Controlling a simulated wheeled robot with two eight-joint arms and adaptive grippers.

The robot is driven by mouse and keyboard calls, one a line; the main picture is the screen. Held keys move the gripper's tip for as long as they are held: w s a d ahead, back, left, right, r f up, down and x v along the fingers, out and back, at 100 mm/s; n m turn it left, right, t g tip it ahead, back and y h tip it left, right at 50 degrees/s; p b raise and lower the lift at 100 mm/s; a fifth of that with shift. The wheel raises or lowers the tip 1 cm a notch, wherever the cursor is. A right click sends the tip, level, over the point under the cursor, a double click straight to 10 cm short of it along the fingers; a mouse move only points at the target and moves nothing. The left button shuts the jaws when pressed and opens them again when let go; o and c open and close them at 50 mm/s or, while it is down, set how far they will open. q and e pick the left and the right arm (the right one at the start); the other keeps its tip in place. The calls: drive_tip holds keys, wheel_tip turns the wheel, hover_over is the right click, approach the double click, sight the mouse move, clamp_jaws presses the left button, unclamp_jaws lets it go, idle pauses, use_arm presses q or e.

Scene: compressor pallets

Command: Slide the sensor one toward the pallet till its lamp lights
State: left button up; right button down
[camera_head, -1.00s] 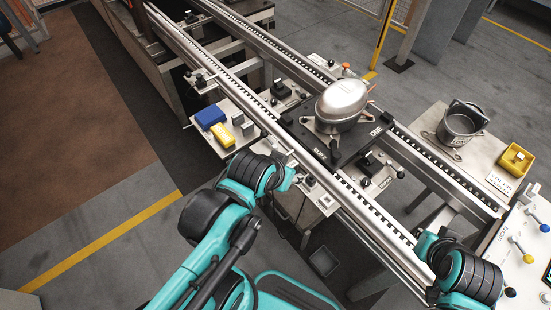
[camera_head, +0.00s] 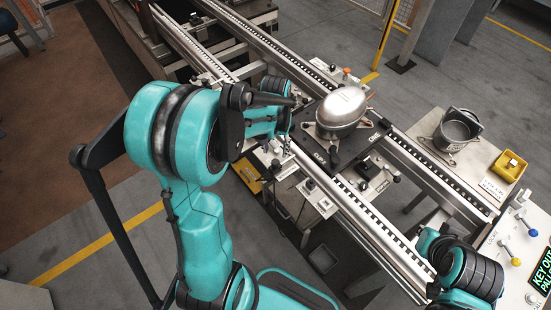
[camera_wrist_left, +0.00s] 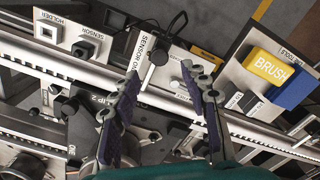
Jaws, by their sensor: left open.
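In the left wrist view, a pale plate lettered "SENSOR ON…" (camera_wrist_left: 144,46) carries a black knob (camera_wrist_left: 158,56). My left gripper (camera_wrist_left: 163,103) is open, its two fingers spread with the knob beyond the gap, apart from them. In the head view my left gripper (camera_head: 283,130) is over the near rail beside the pallet, and my arm hides most of the sensor. The dark pallet (camera_head: 318,155) bears a silver compressor (camera_head: 342,108). I cannot make out a lit sensor lamp. My right arm is at the lower right; its fingers are not clear.
A grey pot (camera_head: 457,128) and yellow bin (camera_head: 509,166) stand on the right bench. Rails run diagonally past the pallet.

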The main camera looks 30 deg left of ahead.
sight(276, 161)
use_arm(q)
wheel_tip(276, 161, down, 8)
drive_tip(key=shift+r+b, duration=0.2)
drive_tip(key=shift+b, duration=1)
clamp_jaws()
